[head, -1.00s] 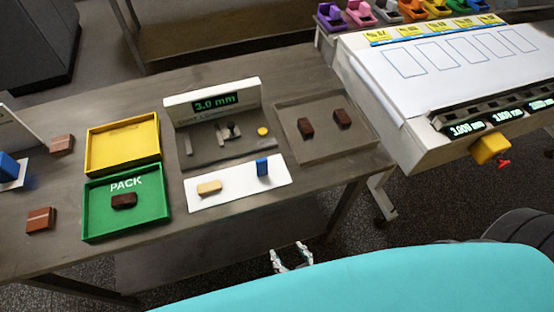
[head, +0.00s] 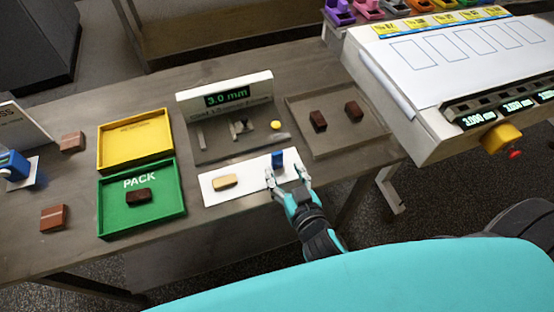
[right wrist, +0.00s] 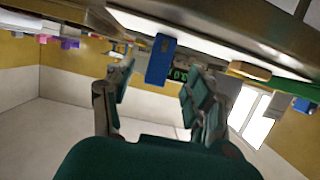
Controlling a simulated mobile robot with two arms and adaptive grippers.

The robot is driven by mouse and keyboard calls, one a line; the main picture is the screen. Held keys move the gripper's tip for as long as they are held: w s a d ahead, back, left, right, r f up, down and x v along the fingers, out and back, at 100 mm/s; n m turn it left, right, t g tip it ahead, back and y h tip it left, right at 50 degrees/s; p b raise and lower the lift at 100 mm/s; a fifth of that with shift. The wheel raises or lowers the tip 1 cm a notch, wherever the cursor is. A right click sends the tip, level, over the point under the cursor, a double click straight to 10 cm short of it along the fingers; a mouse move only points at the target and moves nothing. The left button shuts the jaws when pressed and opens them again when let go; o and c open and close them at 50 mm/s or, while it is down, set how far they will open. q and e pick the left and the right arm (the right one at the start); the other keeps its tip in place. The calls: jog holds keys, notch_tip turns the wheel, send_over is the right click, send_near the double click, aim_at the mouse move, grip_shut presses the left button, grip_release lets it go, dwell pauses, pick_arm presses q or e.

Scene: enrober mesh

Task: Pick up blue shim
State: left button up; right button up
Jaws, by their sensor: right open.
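The blue shim (head: 278,159) stands upright on the right part of the white mat (head: 236,192), beside a tan block (head: 225,182). My right gripper (head: 287,176) is open at the mat's front edge, with its fingertips just in front of the shim, one to either side. In the right wrist view the blue shim (right wrist: 160,60) shows between the open fingers of the gripper (right wrist: 156,78), nearer the left one. Whether the fingers touch it I cannot tell. My left gripper is not in view.
Behind the mat is a gauge with a 3.0 mm display (head: 228,97). A grey tray (head: 335,138) with two dark brown blocks lies to the right. A green PACK tray (head: 142,221) and yellow tray (head: 133,154) stand left. Another blue object (head: 13,163) is at the far left.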

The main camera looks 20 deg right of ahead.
aim_at(278, 160)
jog(key=x, duration=0.3)
jog(key=b+x, duration=0.1)
jog(key=x, duration=0.2)
jog(key=shift+w+r, duration=0.15)
jog(key=shift+r, duration=0.05)
jog(key=shift+c, duration=0.5)
grip_shut()
